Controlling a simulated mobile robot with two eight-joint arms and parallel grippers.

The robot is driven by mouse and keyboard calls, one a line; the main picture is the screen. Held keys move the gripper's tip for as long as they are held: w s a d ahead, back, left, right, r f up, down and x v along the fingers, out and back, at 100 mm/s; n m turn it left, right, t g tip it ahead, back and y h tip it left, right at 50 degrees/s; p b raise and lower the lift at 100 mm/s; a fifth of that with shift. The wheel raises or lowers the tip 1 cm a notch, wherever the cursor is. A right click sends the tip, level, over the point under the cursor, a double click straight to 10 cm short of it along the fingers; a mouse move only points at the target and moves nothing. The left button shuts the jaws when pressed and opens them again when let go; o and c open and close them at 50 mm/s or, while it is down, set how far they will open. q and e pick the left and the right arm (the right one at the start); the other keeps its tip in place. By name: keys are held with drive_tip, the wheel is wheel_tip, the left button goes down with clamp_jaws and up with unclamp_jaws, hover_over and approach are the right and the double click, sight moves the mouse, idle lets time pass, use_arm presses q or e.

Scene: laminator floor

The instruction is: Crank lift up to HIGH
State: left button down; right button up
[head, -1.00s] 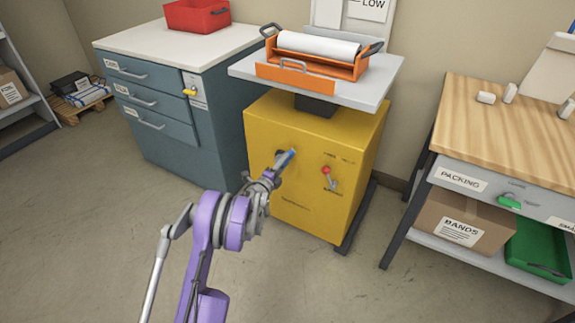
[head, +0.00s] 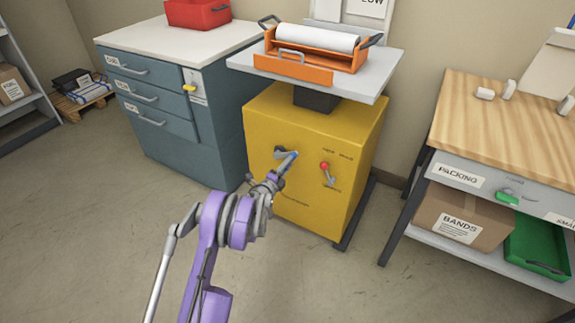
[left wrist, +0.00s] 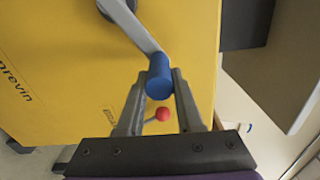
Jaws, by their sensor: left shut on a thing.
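The lift is a yellow cabinet (head: 310,205) with a grey platform (head: 385,82) raised above it on a dark column (head: 316,98). A crank (head: 281,151) with a grey arm is on its front face. My left gripper (head: 289,161) is shut on the crank's blue handle, and the wrist view shows this handle (left wrist: 159,77) between the fingertips. In the head view, the fingers partly hide the crank. A lever with a red knob (head: 325,166) is to the right of the crank, and the knob also shows in the left wrist view (left wrist: 163,114). My right gripper is out of view.
An orange laminator (head: 310,60) with a white roll rests on the platform. A blue-grey drawer cabinet (head: 160,100) stands close on the left. A wooden-topped bench (head: 500,115) stands on the right. The floor in front is clear.

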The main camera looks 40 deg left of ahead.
use_arm(q)
drive_tip(key=shift+s+a+f, duration=0.1)
drive_tip(key=shift+s+a, duration=0.05)
drive_tip(key=shift+a, duration=0.1)
drive_tip(key=c, duration=0.9)
unclamp_jaws()
drive_tip(key=o, duration=0.3)
drive_tip(key=shift+a+f, duration=0.1)
drive_tip(key=shift+a, duration=0.05)
drive_tip(key=p+v, duration=0.1)
drive_tip(key=v, duration=0.4)
drive_tip(key=p+v, duration=0.1)
drive_tip(key=v, duration=0.5)
drive_tip(key=shift+d, duration=0.25)
